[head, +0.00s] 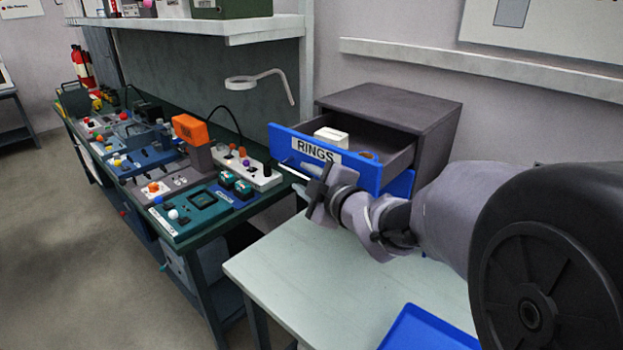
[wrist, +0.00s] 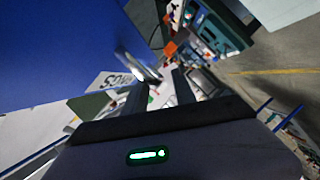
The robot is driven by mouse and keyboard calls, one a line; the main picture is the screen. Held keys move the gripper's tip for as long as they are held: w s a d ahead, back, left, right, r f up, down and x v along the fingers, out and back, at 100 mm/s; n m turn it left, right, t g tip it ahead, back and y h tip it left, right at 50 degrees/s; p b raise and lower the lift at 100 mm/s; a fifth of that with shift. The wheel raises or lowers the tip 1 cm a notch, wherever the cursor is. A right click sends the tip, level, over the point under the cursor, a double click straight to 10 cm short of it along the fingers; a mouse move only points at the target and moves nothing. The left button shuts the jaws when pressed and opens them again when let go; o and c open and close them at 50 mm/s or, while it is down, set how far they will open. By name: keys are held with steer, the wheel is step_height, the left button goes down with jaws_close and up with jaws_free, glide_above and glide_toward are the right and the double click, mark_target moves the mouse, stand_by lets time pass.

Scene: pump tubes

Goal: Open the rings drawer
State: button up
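The rings drawer (head: 350,172) has a blue front with a white RINGS label (head: 318,151). It stands pulled out of the dark grey cabinet (head: 400,102), and its inside shows. A white box (head: 331,136) and an orange item lie in it. A pale bar handle (head: 293,172) shows at the front's lower left. My gripper (head: 308,186) is just in front of the drawer. In the wrist view its two fingers (wrist: 158,82) stand apart with a gap between them. The metal handle (wrist: 135,66) is close to the left fingertip; I cannot tell whether they touch.
A second blue drawer front (head: 401,184) shows below, partly hidden by my arm. The cabinet is on a pale table (head: 310,285) with a blue tray (head: 428,330) at its front. A green workbench with several devices stands left, with a lamp (head: 256,82) above.

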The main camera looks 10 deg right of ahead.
steer(key=v, duration=1.5)
steer(key=shift+s, duration=0.25)
steer(key=shift+r, duration=0.1)
steer(key=s+d+f+m+g+h, duration=0.3)
steer(key=d+m+h, duration=0.35)
steer(key=m, duration=0.65)
steer(key=s+a+f+m+g+y, duration=0.2)
steer(key=s+a+f+m+g, duration=0.1)
steer(key=s+a, duration=0.4)
steer(key=s+a+f+m+g+y, duration=0.2)
steer(key=s+a+f+m+g, duration=0.1)
steer(key=s+a, duration=0.3)
steer(key=shift+s+a+f, duration=0.35)
steer(key=shift+a+f, duration=0.05)
steer(key=shift+a, duration=0.2)
